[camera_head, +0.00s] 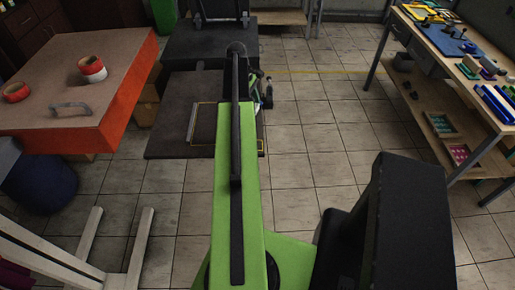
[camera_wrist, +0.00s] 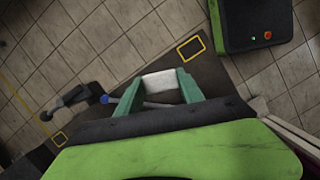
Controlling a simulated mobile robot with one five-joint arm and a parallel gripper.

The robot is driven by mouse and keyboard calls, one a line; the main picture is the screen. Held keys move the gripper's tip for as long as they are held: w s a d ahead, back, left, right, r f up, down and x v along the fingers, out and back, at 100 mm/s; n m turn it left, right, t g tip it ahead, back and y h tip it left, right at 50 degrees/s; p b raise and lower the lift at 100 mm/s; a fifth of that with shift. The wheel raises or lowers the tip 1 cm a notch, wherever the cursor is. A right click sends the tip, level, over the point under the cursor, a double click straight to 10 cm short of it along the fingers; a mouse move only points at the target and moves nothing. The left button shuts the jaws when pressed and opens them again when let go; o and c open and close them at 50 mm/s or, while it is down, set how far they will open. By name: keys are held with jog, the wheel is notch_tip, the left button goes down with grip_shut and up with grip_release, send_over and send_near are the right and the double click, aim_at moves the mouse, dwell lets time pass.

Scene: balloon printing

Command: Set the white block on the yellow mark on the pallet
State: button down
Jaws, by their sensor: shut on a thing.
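In the wrist view my gripper (camera_wrist: 160,88) has its two green fingers closed on the white block (camera_wrist: 161,81), one on each side. Below and behind it lies a dark surface, apparently the pallet (camera_wrist: 209,72). A small yellow square outline (camera_wrist: 190,48) on it lies up and right of the block, apart from it in the picture.
An orange-sided table (camera_head: 60,133) with red-and-white rolls (camera_head: 92,68) stands at left. A workbench (camera_head: 440,65) with tools stands at right. White wooden legs (camera_head: 135,250) are at lower left. The tiled floor (camera_head: 320,130) right of the pallet is clear.

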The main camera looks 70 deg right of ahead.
jog(key=s+d+n+h, duration=0.1)
jog(key=s+d+n, duration=0.1)
jog(key=d+n, duration=0.15)
jog(key=b, duration=0.7)
send_over(260, 145)
jog(key=w, duration=0.1)
jog(key=shift+n, duration=0.35)
notch_tip(260, 145, down, 8)
jog(key=shift+a+r, duration=0.1)
jog(key=shift+r, duration=0.1)
jog(key=shift+a, duration=0.2)
notch_tip(260, 145, down, 4)
jog(key=b, duration=0.4)
jog(key=shift+f+b, duration=0.15)
jog(key=shift+b, duration=0.2)
jog(key=shift+r, duration=0.2)
jog(key=shift+f, duration=0.15)
jog(key=c, duration=0.7)
grip_release()
jog(key=shift+c, duration=0.2)
